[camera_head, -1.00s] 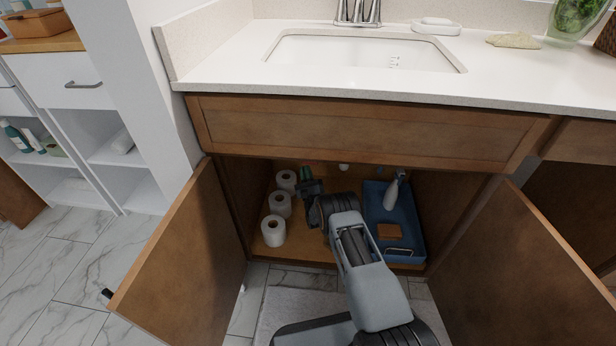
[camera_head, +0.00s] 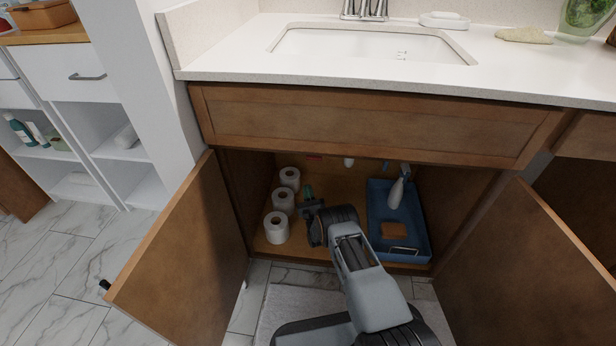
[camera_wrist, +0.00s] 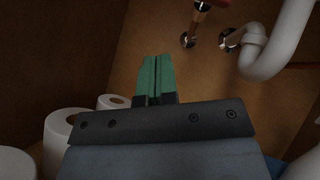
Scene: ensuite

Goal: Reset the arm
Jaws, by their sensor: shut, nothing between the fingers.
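My gripper (camera_wrist: 157,78) has green fingertips that are together with nothing between them in the wrist view. In the head view my gripper (camera_head: 307,193) is inside the open sink cabinet (camera_head: 345,240), pointing to the back. It is just right of the toilet rolls and left of the blue tray. My arm reaches in through the front opening between the two open doors. Part of the cabinet floor is hidden behind the arm.
Several toilet rolls (camera_head: 276,227) stand at the left. A blue tray (camera_head: 419,225) at the right holds a spray bottle (camera_head: 398,189) and a brown sponge (camera_head: 393,230). White drain pipes (camera_wrist: 270,50) hang near the back. Open doors flank me: left (camera_head: 185,262), right (camera_head: 525,270).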

